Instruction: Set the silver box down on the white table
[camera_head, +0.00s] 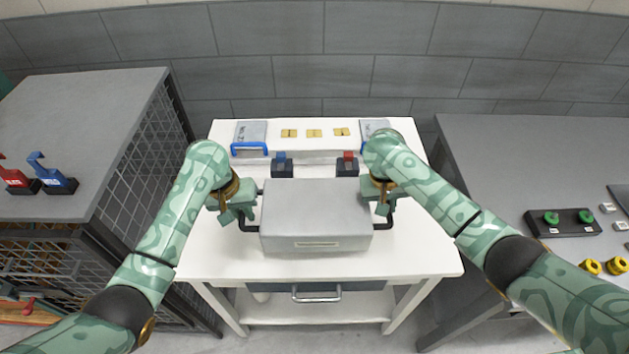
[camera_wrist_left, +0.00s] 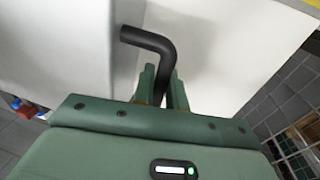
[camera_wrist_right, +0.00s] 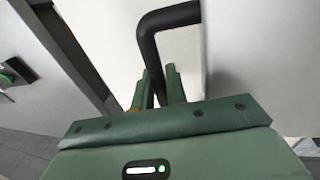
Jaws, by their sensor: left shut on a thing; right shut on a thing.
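The silver box (camera_head: 315,212) is a grey block with a black bar handle on each side. It shows over the middle of the white table (camera_head: 420,262); whether it touches the top I cannot tell. My left gripper (camera_head: 243,212) is shut on the left black handle (camera_wrist_left: 160,50), which passes between its fingers in the left wrist view. My right gripper (camera_head: 384,208) is shut on the right black handle (camera_wrist_right: 150,45), seen between its fingers in the right wrist view. The box looks about level. Its underside is hidden.
At the table's back stand a blue fixture (camera_head: 282,167), a red fixture (camera_head: 347,166) and a raised ledge with yellow plates (camera_head: 314,133). A grey bench with red and blue hooks (camera_head: 52,177) is at left. Another bench with a black block (camera_head: 563,222) is at right. The table's front strip is clear.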

